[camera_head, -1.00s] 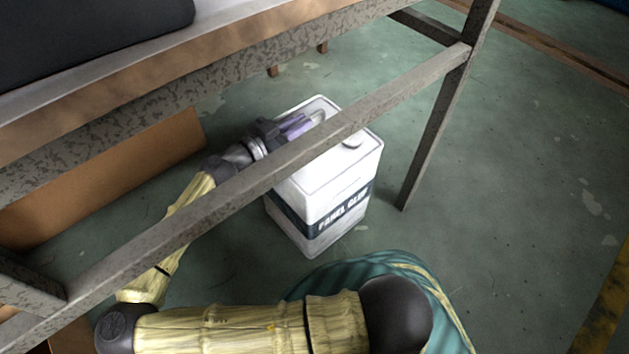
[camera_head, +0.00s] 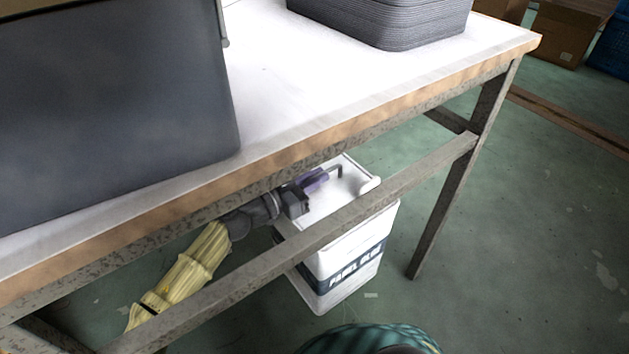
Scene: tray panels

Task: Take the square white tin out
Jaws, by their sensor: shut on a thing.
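The square white tin (camera_head: 343,261) with a dark label band is under the table, behind the lower metal rail (camera_head: 380,181). The rail crosses in front of it and hides part of its top and upper side. The tin looks slightly tilted. My gripper (camera_head: 325,179) is at the tin's top, shut on its handle (camera_head: 338,171). My arm reaches in beneath the tabletop from the lower left, behind the rail.
The white tabletop (camera_head: 270,60) with its worn front edge is above my arm. A large dark bin (camera_head: 110,110) and a stack of dark trays (camera_head: 385,20) stand on it. A table leg (camera_head: 445,200) is right of the tin. Green floor (camera_head: 530,220) is clear further right.

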